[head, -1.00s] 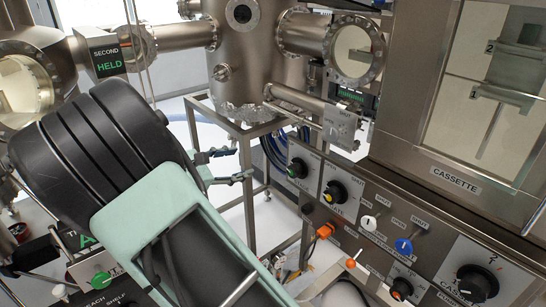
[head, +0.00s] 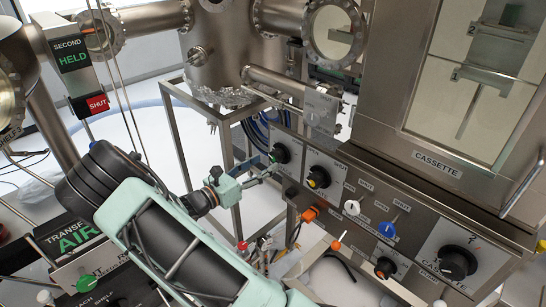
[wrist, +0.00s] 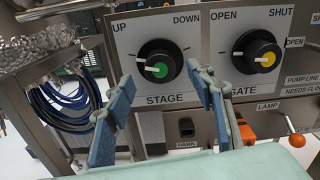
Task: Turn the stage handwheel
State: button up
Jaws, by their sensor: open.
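The stage handwheel (head: 280,153) is a black knob with a green centre on the grey front panel. In the wrist view the handwheel (wrist: 159,62) sits above the label STAGE, with UP at its left and DOWN at its right. My gripper (wrist: 166,85) is open and empty, with its blue-grey fingers to either side of the handwheel's lower part in that picture. In the head view my gripper (head: 262,177) is just below and left of the handwheel. I cannot tell whether a finger touches it.
The yellow-centred gate knob (wrist: 257,52) is close at the right of the handwheel. An orange part (head: 309,214) and an orange-tipped lamp lever (wrist: 297,140) are below. Blue hoses (wrist: 62,100) and a metal frame stand at the left. A steel chamber (head: 235,55) rises behind.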

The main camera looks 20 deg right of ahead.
aim_at(273, 158)
jog(key=x, duration=0.5)
jog(key=shift+p, duration=0.3)
jog(key=c, duration=1.2)
jog(key=shift+o, duration=0.2)
